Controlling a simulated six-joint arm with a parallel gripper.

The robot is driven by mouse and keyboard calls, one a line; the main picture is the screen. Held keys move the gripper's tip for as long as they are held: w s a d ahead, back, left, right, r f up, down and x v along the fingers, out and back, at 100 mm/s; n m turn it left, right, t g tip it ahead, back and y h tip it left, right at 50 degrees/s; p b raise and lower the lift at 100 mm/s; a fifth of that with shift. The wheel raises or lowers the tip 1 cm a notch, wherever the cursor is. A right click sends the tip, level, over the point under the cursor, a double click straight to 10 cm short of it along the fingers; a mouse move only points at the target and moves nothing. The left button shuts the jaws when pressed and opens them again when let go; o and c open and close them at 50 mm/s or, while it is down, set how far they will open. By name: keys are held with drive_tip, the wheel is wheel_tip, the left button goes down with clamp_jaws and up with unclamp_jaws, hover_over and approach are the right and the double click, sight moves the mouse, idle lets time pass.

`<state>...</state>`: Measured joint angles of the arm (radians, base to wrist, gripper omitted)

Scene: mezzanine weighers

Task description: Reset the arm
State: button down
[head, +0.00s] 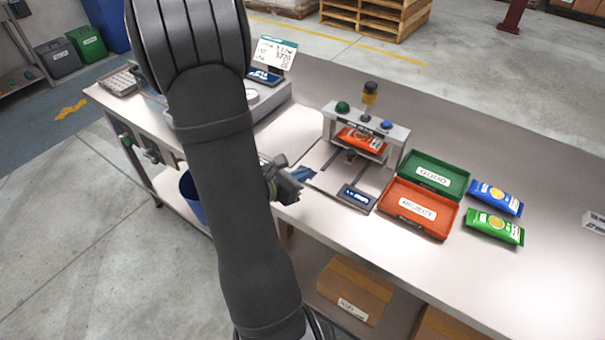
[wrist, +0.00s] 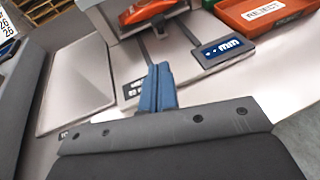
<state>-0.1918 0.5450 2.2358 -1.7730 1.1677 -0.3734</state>
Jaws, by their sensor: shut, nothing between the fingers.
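My gripper (head: 303,174) is at the front edge of the bench, beside the small weighing machine, partly hidden behind my arm in the head view. In the wrist view its blue fingers (wrist: 157,88) are together, with nothing between them. The weighing machine (head: 394,133) has an arch with a green and a blue button and an amber lamp on top. An orange packet (head: 360,141) sits under the arch; it also shows in the wrist view (wrist: 146,11). A small blue display (head: 357,196) is at the machine's front.
A green GOOD tray (head: 463,188) and an orange REJECT tray (head: 387,203) stand right of the machine. A blue packet (head: 496,198) and a green packet (head: 494,227) lie beside them.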

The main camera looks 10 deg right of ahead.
drive_tip(key=shift+s+a, duration=0.1)
drive_tip(key=shift+a, duration=0.05)
idle(0.3)
approach(347, 156)
drive_tip(key=x, duration=0.5)
drive_tip(key=shift+f, duration=0.45)
drive_tip(key=shift+w+d, duration=0.45)
drive_tip(key=shift+d, duration=0.25)
